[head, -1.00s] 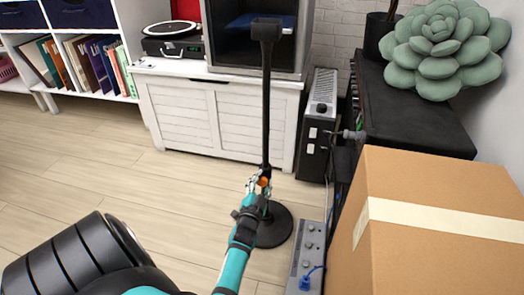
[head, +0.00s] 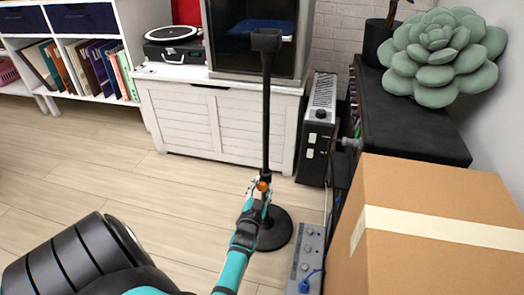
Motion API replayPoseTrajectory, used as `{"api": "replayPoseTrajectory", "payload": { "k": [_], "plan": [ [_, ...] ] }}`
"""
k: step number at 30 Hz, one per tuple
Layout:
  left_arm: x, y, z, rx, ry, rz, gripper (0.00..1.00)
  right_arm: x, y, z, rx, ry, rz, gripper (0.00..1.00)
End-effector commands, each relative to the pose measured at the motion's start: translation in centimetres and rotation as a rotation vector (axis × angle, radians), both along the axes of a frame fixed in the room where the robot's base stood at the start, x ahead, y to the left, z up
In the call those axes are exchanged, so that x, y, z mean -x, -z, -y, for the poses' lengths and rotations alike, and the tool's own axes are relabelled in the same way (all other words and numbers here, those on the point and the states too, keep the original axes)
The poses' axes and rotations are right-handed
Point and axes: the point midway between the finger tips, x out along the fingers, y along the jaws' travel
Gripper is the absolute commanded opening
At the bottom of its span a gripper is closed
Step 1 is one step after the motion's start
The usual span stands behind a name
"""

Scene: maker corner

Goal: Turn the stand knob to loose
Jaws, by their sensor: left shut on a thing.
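A black stand (head: 266,110) rises from a round base (head: 276,232) on the wooden floor. A small orange knob (head: 263,186) sits low on its pole. My left gripper (head: 260,184) reaches up from the bottom of the head view and is at the knob, shut on it. The gripper's fingers partly cover the pole around the knob. The knob's exact turn position is too small to read. My right gripper is not in view.
A cardboard box (head: 430,245) fills the lower right. A grey power strip (head: 307,255) with a blue plug lies between it and the stand. A white chest (head: 180,120) and a dark heater-like unit (head: 316,140) stand behind. Floor on the left is open.

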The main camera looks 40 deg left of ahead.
Motion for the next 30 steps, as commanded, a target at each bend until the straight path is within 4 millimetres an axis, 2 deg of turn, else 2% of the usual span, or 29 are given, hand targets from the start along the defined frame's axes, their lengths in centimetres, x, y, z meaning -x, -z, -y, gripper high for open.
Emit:
{"api": "replayPoseTrajectory", "payload": {
  "k": [2, 3, 8, 16, 19, 23, 30],
  "plan": [
    [0.1, 0.2, 0.0, 0.002, -0.001, -0.005, 0.02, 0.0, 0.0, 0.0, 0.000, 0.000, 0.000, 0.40],
    [0.1, 0.2, 0.0, 0.002, -0.001, -0.005, 0.39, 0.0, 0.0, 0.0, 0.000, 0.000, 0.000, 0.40],
    [0.1, 0.2, 0.0, 0.001, 0.000, -0.003, 0.59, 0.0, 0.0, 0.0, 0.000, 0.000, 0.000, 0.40],
    [0.0, 0.0, 0.0, 0.000, 0.000, -0.001, 0.59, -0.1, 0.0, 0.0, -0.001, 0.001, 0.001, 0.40],
    [0.0, -0.6, 0.0, -0.002, 0.000, -0.001, 0.59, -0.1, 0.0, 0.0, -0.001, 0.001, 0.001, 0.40],
    [0.0, -2.7, 0.0, -0.004, 0.000, 0.001, 0.59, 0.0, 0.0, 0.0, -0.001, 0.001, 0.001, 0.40],
    [0.1, -7.3, 0.0, -0.001, 0.000, 0.000, 0.59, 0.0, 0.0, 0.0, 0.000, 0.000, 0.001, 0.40]
  ]
}}
